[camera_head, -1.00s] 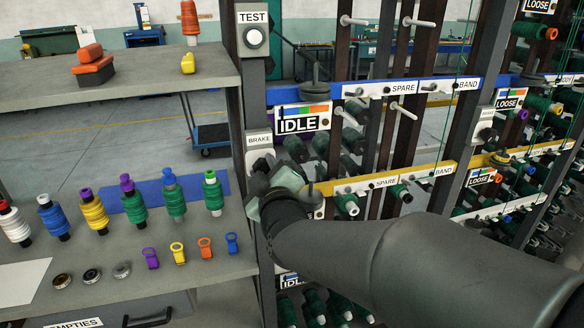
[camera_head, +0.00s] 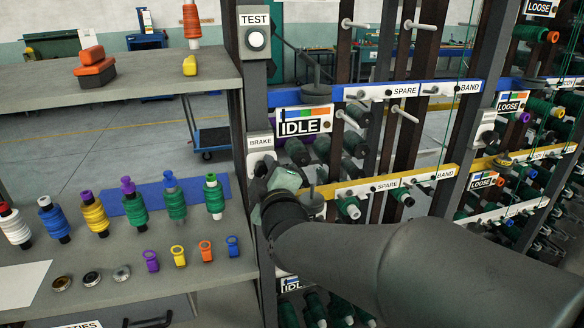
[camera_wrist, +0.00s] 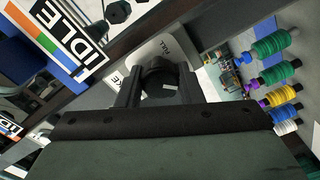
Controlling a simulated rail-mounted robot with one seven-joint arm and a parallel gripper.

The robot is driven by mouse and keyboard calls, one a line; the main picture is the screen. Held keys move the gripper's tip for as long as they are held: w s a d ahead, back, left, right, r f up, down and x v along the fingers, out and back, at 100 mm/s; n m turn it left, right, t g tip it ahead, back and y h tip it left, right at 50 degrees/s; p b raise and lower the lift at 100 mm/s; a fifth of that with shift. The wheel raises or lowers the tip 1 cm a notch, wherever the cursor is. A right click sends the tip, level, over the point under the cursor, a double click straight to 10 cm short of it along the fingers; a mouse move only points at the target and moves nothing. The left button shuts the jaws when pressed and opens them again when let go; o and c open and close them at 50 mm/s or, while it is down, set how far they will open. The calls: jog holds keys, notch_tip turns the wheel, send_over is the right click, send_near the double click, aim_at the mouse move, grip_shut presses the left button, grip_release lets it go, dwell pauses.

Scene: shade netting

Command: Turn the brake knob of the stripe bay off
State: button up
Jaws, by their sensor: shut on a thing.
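The brake box (camera_head: 259,143) is a light grey plate labelled BRAKE on the post left of the IDLE sign (camera_head: 303,121) with coloured stripes. Its dark round knob (camera_wrist: 158,82) with a short white mark shows in the wrist view. My gripper (camera_wrist: 160,88) has one finger on each side of the knob and is shut on it. The IDLE sign also shows at upper left in the wrist view (camera_wrist: 62,40).
A TEST box with a white button (camera_head: 255,39) is higher on the same post. Left is a shelf (camera_head: 215,262) with several thread bobbins and coloured clips. Right of the post are blue and yellow rails (camera_head: 420,177), pegs and green threads. My arm fills the lower right.

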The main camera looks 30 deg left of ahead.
jog(key=o, duration=1)
jog(key=shift+c, duration=0.2)
jog(key=b+v, duration=0.2)
jog(key=v, duration=1.5)
jog(key=shift+s, duration=0.25)
jog(key=shift+d, duration=0.1)
jog(key=w+d+f+m+g+h+p, duration=0.1)
jog(key=w+d+f+m+g+h, duration=0.15)
jog(key=d+f+m+h, duration=0.35)
jog(key=w+d+f+m+g+h+p, duration=0.1)
jog(key=w+d+f+m+g+p, duration=0.1)
jog(key=w+d+f, duration=0.45)
jog(key=s+d+f+m+g+h, duration=0.1)
jog(key=s+d+m+g+h, duration=0.1)
jog(key=s+d+m, duration=0.2)
jog(key=s+d+f+m+g+h+p, duration=0.1)
jog(key=s+d+f+m+g, duration=0.1)
jog(key=d, duration=0.8)
jog(key=s+d+f+m+g+h, duration=0.1)
jog(key=s+d+m+g+h, duration=0.1)
jog(key=s+d+m+g, duration=0.2)
jog(key=s+d+m, duration=0.2)
jog(key=d, duration=0.1)
jog(key=shift+s+d+f+m+h, duration=0.3)
jog(key=shift+s+d, duration=0.1)
